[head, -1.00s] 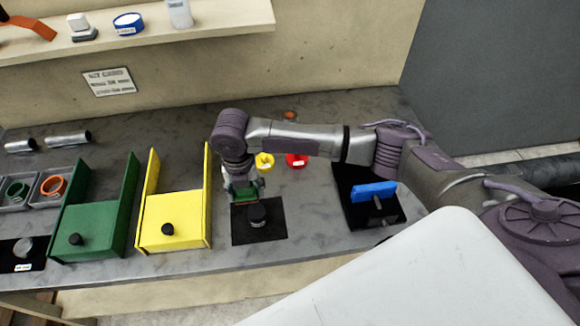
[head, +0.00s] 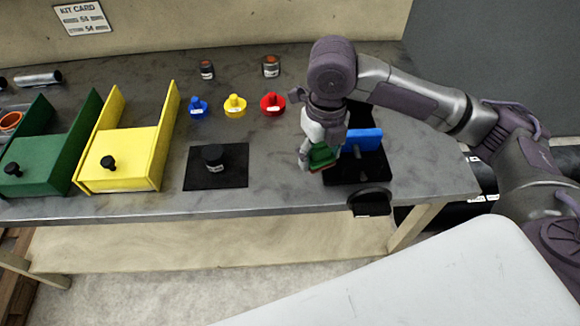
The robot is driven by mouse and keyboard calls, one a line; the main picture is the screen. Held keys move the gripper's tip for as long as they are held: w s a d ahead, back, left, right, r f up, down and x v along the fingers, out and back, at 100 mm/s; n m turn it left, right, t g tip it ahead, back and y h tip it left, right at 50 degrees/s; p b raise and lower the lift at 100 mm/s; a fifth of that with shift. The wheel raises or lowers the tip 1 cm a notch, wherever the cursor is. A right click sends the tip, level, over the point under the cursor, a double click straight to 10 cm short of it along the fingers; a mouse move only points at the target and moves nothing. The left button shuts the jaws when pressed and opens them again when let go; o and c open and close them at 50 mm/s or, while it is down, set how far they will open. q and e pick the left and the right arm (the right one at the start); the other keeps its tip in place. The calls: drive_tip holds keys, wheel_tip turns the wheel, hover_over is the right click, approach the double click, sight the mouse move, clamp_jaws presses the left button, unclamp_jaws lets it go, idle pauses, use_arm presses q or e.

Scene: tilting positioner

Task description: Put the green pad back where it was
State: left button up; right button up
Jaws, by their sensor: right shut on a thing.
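My right gripper (head: 310,160) is shut on the green pad (head: 322,156), which is partly covered by the fingers. It holds the pad at the left side of the tilting positioner, which has a blue plate (head: 364,140) over a black base (head: 345,174). In the picture the pad overlaps the base's left edge and lies left of the blue plate. I cannot tell whether the pad touches either one. My left gripper is not in view.
A black mat (head: 234,178) with a dark knobbed piece (head: 213,156) lies left of the positioner. Blue (head: 198,107), yellow (head: 235,105) and red (head: 272,103) knobbed pieces stand behind. A black round part (head: 370,202) is at the front edge. Yellow (head: 127,150) and green (head: 40,160) trays stand left.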

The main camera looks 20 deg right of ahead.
drive_tip(key=p, duration=0.2)
hover_over(280, 165)
wheel_tip(280, 165, down, 6)
drive_tip(key=shift+s+f, duration=0.1)
drive_tip(key=shift+f, duration=0.1)
wheel_tip(280, 165, down, 4)
drive_tip(key=shift+r+p, duration=0.15)
drive_tip(key=shift+p, duration=0.25)
drive_tip(key=shift+f, duration=0.2)
drive_tip(key=shift+f, duration=0.2)
drive_tip(key=o, duration=1.1)
drive_tip(key=shift+r, duration=0.15)
